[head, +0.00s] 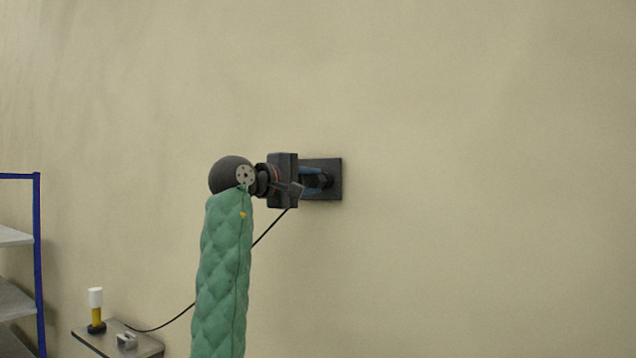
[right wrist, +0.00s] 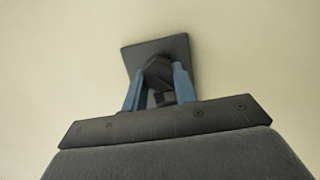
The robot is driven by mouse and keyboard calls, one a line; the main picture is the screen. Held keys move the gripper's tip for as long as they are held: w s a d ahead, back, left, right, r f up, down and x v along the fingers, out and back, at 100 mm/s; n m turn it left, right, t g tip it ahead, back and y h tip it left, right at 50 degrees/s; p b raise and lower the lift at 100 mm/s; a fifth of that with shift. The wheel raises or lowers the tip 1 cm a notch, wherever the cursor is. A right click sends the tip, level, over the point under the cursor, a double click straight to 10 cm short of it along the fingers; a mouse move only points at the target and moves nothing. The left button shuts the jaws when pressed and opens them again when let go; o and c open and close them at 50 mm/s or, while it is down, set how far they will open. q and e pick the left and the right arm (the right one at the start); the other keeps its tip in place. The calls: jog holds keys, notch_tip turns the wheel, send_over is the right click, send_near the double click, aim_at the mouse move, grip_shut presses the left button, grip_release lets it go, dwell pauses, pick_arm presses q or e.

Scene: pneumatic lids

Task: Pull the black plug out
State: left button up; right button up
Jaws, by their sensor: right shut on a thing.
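The black plug (head: 324,181) is at a dark square wall plate (head: 336,164) on the beige wall. My right gripper (head: 318,180) reaches it from the left, its blue fingers on either side of the plug. In the right wrist view, the blue fingers of the gripper (right wrist: 160,82) are shut on the dark plug body (right wrist: 157,72), with the plate (right wrist: 180,46) just behind. Whether the plug is fully seated cannot be told. A black cable (head: 268,231) runs from behind the gripper down to the left. My left gripper is not in view.
A small grey table (head: 90,339) at the lower left holds a yellow-and-white cylinder (head: 96,308) on a black base and a small grey block (head: 126,341). A blue-framed shelf (head: 38,260) stands at the left edge. The wall to the right is bare.

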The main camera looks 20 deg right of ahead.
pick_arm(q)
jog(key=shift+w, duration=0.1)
pick_arm(e)
jog(key=shift+s+a, duration=0.15)
jog(key=shift+a, duration=0.05)
jog(key=shift+s+a, duration=0.1)
jog(key=shift+a, duration=0.05)
jog(key=shift+s+a, duration=0.35)
jog(key=shift+a, duration=0.15)
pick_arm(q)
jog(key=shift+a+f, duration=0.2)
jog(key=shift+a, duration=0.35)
pick_arm(e)
jog(key=shift+s+a, duration=0.15)
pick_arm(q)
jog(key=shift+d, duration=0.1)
pick_arm(e)
jog(key=shift+s+a, duration=0.1)
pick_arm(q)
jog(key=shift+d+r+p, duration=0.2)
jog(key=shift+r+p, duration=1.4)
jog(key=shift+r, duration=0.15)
pick_arm(e)
jog(key=s+a+r, duration=0.3)
jog(key=a+r, duration=0.1)
jog(key=r, duration=0.3)
jog(key=shift+r, duration=0.25)
